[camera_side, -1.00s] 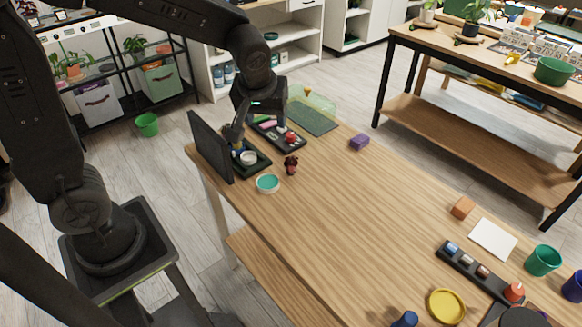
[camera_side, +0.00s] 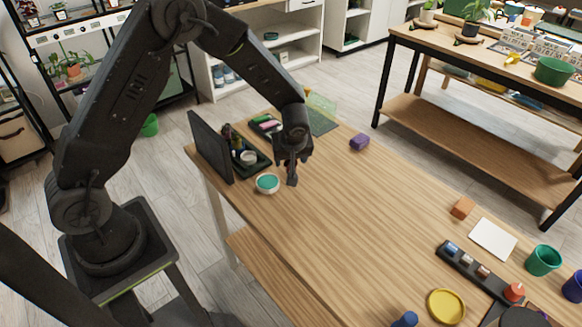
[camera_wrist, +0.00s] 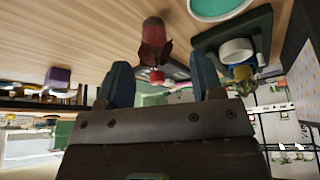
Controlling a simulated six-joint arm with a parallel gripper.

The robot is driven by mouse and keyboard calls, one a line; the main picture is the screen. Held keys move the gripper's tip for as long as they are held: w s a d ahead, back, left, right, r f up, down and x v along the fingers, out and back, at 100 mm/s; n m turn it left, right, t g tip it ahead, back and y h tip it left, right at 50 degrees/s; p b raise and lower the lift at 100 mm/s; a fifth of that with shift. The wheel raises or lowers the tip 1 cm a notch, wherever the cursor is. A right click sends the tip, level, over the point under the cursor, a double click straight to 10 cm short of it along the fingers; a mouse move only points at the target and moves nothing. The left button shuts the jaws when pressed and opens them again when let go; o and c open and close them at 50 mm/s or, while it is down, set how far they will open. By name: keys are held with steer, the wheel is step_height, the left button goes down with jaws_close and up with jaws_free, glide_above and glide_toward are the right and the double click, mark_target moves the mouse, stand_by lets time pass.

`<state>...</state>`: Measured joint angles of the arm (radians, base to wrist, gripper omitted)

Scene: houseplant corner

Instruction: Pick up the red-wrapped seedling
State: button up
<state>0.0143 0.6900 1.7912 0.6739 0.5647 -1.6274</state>
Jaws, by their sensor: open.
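The red-wrapped seedling (camera_wrist: 152,38) shows in the wrist view as a small dull-red body with dark red flared leaves. It is on the wooden table, in line with the gap between my fingers and apart from both. My gripper (camera_wrist: 160,64) is open, with one finger on each side of that line and nothing held. In the side view my gripper (camera_side: 289,170) is low over the table, right of the teal-topped dish (camera_side: 267,184). There it hides the seedling, so I cannot tell the remaining distance.
A black tray with a white cup (camera_side: 249,157) and an upright dark panel (camera_side: 210,147) stand left of my gripper. A purple block (camera_side: 359,142) lies to the right. A pink item (camera_side: 267,125) lies in a dark tray behind. The middle of the table (camera_side: 370,215) is clear.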

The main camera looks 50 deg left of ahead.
steer(key=shift+w+x, duration=0.2)
steer(key=shift+x, duration=1.3)
steer(key=shift+w+x, duration=0.2)
steer(key=shift+x, duration=1.3)
steer(key=shift+r, duration=0.1)
steer(key=shift+c, duration=0.2)
steer(key=c, duration=0.9)
steer(key=shift+r, duration=0.1)
steer(key=shift+c, duration=0.2)
